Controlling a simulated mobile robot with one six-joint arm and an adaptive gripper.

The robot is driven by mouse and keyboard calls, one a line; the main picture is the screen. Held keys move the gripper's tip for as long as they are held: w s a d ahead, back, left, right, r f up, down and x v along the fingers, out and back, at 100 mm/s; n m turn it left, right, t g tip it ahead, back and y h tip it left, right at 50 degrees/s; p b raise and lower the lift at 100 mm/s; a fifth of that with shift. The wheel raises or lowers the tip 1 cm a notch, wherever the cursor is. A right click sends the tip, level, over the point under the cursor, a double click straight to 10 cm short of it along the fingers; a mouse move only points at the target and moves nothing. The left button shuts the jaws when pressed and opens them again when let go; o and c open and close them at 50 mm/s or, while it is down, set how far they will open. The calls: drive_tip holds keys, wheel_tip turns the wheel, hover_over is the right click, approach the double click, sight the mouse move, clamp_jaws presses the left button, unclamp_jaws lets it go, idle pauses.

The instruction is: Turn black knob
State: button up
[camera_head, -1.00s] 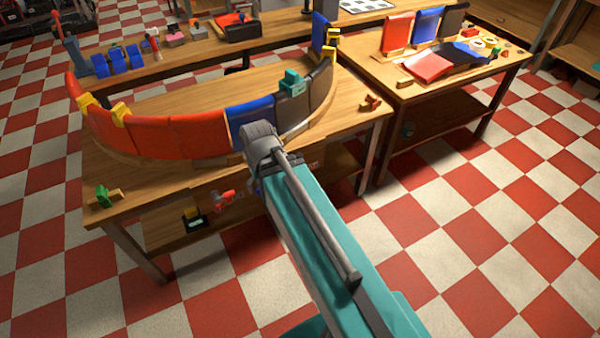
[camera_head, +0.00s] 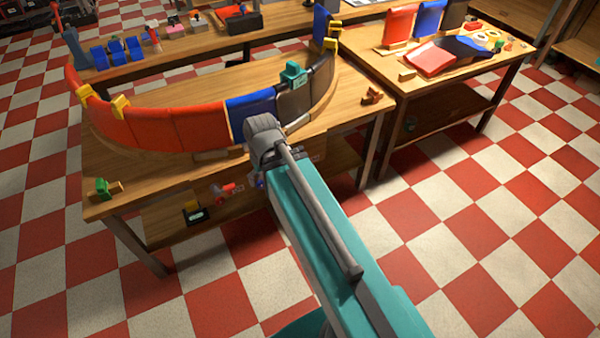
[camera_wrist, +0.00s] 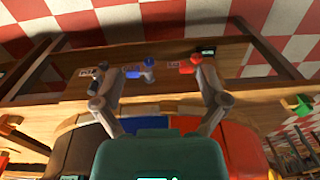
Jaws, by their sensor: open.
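In the wrist view my gripper (camera_wrist: 148,70) is open and empty, its two grey fingers spread toward a wooden panel (camera_wrist: 115,93) on the workbench's edge. A dark shape at the left fingertip looks like the black knob (camera_wrist: 98,73), largely covered by that finger; I cannot tell whether they touch. A blue knob (camera_wrist: 146,70) shows between the fingers. A red knob (camera_wrist: 190,66) is at the right fingertip. In the head view the red knob (camera_head: 225,190) shows below the tabletop, left of my arm; the black knob is hidden there.
The workbench (camera_head: 105,208) carries a curved wall of red, blue and dark panels (camera_head: 190,130) with yellow clamps and a teal clamp (camera_head: 293,73). A second table (camera_head: 400,92) stands to the right. The checkered floor (camera_head: 480,230) at right is clear.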

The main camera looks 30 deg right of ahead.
drive_tip(key=w+d+f+t+y+b, duration=0.25)
drive_tip(key=w+d+f+b, duration=0.2)
drive_tip(key=f+b, duration=0.55)
drive_tip(key=w+d+f+t+y+b, duration=0.2)
drive_tip(key=w+d+f+t+b, duration=0.25)
drive_tip(key=f+b, duration=0.6)
drive_tip(key=w+d+f+m+t+h+b, duration=0.1)
drive_tip(key=d+f+t+b, duration=0.2)
drive_tip(key=d+f+b, duration=0.2)
drive_tip(key=w+d+f+m+t+h+b, duration=0.1)
drive_tip(key=d+f+b, duration=0.4)
drive_tip(key=d+b, duration=0.6)
drive_tip(key=w+m+t+b, duration=0.1)
drive_tip(key=t+b, duration=0.1)
drive_tip(key=b, duration=0.3)
drive_tip(key=shift+w+d, duration=0.25)
drive_tip(key=shift+d, duration=0.1)
drive_tip(key=shift+w, duration=0.1)
drive_tip(key=b+x, duration=0.5)
drive_tip(key=x, duration=0.8)
drive_tip(key=shift+w+r, duration=0.1)
drive_tip(key=shift+w, duration=0.3)
drive_tip(key=shift+c, duration=0.3)
drive_tip(key=c, duration=1.1)
